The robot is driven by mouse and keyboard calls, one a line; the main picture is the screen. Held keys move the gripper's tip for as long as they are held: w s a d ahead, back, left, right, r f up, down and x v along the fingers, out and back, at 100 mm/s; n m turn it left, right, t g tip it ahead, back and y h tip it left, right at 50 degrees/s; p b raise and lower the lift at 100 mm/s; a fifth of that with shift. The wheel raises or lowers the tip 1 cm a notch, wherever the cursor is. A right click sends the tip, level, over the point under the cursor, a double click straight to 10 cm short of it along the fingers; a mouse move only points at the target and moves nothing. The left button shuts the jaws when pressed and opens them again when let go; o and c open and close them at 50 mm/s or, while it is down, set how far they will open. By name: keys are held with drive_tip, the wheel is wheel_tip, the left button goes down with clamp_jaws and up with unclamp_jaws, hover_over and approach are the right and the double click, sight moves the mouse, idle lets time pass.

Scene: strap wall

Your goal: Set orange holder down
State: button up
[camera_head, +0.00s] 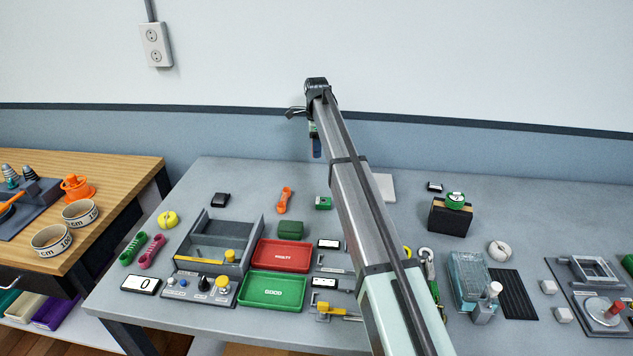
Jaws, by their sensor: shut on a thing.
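My gripper (315,134) is high above the back of the grey table, close to the wall, seen from behind with my arm in front of it. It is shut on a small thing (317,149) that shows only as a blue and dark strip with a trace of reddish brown. I cannot tell whether this is the orange holder. An orange double-ended piece (284,199) lies on the grey table below and left of my gripper. A round orange item (76,188) stands on the wooden table at the left.
A red tray (283,256) and a green tray (274,292) lie at the front middle, beside an open grey box (217,242). A black block (451,217) and a clear box (468,278) stand at the right. Bare table shows at the back left.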

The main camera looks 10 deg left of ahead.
sight(317, 180)
drive_tip(key=shift+m, duration=0.9)
drive_tip(key=shift+f, duration=5)
drive_tip(key=shift+f, duration=0.1)
drive_tip(key=o, duration=1.1)
wheel_tip(317, 180, up, 12)
drive_tip(key=shift+r, duration=0.1)
